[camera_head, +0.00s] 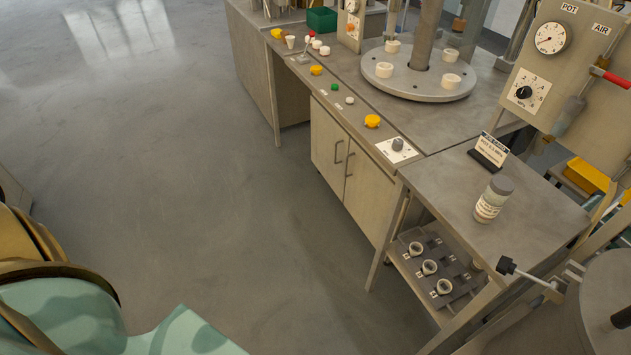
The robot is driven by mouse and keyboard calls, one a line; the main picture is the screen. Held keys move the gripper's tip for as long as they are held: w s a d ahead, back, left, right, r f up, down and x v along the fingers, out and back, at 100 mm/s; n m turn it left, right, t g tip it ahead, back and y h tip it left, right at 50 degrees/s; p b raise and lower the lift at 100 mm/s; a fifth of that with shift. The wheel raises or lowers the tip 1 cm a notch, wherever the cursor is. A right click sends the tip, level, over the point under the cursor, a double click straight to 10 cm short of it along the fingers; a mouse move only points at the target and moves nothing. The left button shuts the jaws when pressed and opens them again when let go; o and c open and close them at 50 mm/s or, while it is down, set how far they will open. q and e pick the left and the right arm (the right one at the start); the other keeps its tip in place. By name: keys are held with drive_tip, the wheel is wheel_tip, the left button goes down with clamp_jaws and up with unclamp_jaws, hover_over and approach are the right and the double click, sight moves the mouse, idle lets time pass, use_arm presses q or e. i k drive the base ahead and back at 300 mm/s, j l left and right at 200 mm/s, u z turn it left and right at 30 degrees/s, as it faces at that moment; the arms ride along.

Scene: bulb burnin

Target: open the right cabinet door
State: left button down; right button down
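The cabinet under the workbench has two beige doors, and both look shut. The right cabinet door (369,200) has a dark upright bar handle (349,164) near its left edge. The left cabinet door (325,137) has a matching handle (338,151) near its right edge, so the two handles sit side by side. Neither of my grippers shows in the head view. Nothing is seen touching the doors or handles.
The grey floor (200,170) before the cabinet is clear. Right of the doors stands an open side table (520,225) with a labelled jar (493,198) on top and a dark tray (455,284) on its shelf. Above the doors, the bench carries yellow buttons and a round turntable (420,86).

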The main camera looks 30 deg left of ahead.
sight(369, 189)
drive_tip(key=i+j+u, duration=0.15)
drive_tip(key=j+u, duration=0.3)
drive_tip(key=i+j+z, duration=0.45)
drive_tip(key=i+j, duration=0.25)
drive_tip(key=i+j+z, duration=0.2)
drive_tip(key=i+j, duration=0.15)
drive_tip(key=j, duration=0.15)
drive_tip(key=i+j+z, duration=0.2)
drive_tip(key=j, duration=0.25)
drive_tip(key=i, duration=0.05)
